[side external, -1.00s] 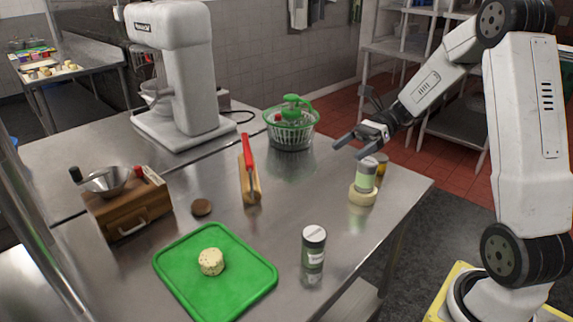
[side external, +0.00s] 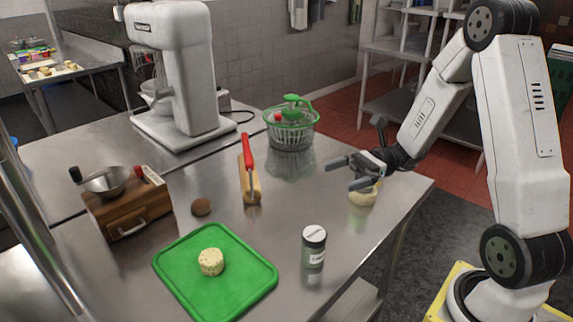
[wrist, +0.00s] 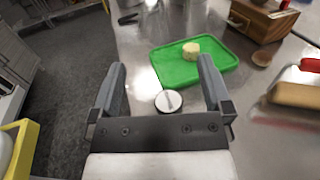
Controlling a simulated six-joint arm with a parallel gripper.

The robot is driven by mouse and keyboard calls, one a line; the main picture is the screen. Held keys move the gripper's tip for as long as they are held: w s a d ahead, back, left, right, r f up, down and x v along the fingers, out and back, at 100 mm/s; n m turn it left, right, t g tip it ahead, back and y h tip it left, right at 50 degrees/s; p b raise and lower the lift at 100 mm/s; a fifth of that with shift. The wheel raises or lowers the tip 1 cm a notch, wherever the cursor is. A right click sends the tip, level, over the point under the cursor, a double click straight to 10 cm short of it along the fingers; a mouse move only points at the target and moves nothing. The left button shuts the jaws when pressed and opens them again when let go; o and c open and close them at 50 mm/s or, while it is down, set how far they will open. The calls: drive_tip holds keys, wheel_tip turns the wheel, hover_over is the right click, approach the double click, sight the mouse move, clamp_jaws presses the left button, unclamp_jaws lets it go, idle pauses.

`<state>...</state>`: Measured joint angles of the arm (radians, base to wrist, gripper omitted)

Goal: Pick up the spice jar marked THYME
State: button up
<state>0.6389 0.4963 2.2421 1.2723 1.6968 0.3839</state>
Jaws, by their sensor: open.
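A spice jar (side external: 313,252) with a pale lid and green contents stands upright on the steel table, right of the green board. Its white label is too small to read surely. My gripper (side external: 347,174) is open and empty above the table, behind and to the right of this jar. In the wrist view a round pale lid (wrist: 168,101), apparently this jar's, shows between the open fingers of my gripper (wrist: 162,68), at a distance below. A second jar, seen earlier on a pale round block (side external: 362,195), is now hidden behind my gripper.
A green cutting board (side external: 240,295) holds a pale round piece (side external: 211,261). A red-handled tool (side external: 247,155) lies on a tan block. A green salad spinner (side external: 291,130), a mixer (side external: 183,80) and a wooden grinder box (side external: 128,210) stand further off. Table between jar and spinner is clear.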

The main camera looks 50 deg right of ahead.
approach(303, 248)
drive_tip(key=shift+w+a+f, duration=0.1)
drive_tip(key=shift+a+f, duration=0.2)
drive_tip(key=shift+a, duration=0.15)
drive_tip(key=shift+x, duration=1.15)
drive_tip(key=shift+w, duration=0.1)
drive_tip(key=shift+x, duration=2.6)
drive_tip(key=shift+r, duration=0.15)
drive_tip(key=c, duration=1.2)
drive_tip(key=shift+o, duration=0.2)
drive_tip(key=shift+r, duration=0.1)
